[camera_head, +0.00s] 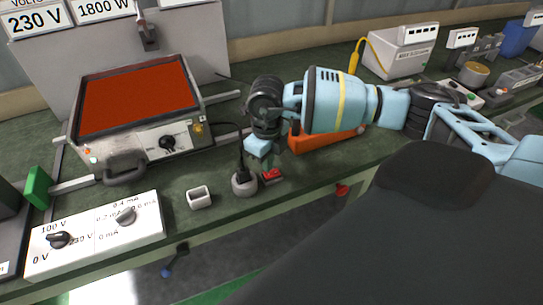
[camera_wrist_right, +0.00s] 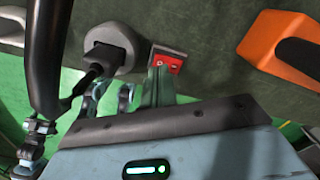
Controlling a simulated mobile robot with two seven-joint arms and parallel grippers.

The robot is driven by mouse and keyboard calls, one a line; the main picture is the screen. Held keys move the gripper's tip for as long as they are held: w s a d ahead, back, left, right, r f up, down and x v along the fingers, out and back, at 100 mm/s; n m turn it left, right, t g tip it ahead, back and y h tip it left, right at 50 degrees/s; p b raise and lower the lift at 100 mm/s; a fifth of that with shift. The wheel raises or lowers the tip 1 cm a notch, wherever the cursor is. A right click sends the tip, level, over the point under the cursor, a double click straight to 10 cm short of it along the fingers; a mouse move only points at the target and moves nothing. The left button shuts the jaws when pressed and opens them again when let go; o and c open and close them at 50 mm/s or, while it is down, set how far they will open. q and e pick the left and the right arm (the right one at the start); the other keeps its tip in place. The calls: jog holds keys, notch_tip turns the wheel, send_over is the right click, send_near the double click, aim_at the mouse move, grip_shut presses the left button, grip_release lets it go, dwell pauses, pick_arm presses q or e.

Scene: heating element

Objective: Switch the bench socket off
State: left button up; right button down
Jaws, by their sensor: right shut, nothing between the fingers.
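The bench socket (camera_head: 244,184) is a round grey outlet near the bench's front edge, with a black plug and cable in it. It also shows in the right wrist view (camera_wrist_right: 122,40). Just right of it is a red rocker switch (camera_head: 272,175) in a grey frame, seen up close in the wrist view (camera_wrist_right: 171,64). My right gripper (camera_head: 266,158) is shut and empty, just above and behind the switch. In the wrist view its fingertips (camera_wrist_right: 157,78) overlap the switch's lower left part; I cannot tell whether they touch. My left gripper is out of view.
A heater with a red plate (camera_head: 135,95) stands at the left, behind a white control box (camera_head: 95,235). The plug's cable runs close to my gripper.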

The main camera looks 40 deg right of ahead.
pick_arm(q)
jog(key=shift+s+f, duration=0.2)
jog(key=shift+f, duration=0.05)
pick_arm(e)
jog(key=shift+f, duration=0.3)
pick_arm(q)
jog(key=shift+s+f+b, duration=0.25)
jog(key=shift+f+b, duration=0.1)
jog(key=shift+b, duration=0.05)
pick_arm(e)
jog(key=shift+s+f, duration=0.1)
jog(key=shift+f, duration=0.8)
jog(key=shift+r+p, duration=0.45)
jog(key=shift+r, duration=0.4)
jog(key=shift+r+p, duration=1.35)
jog(key=shift+r, duration=1.4)
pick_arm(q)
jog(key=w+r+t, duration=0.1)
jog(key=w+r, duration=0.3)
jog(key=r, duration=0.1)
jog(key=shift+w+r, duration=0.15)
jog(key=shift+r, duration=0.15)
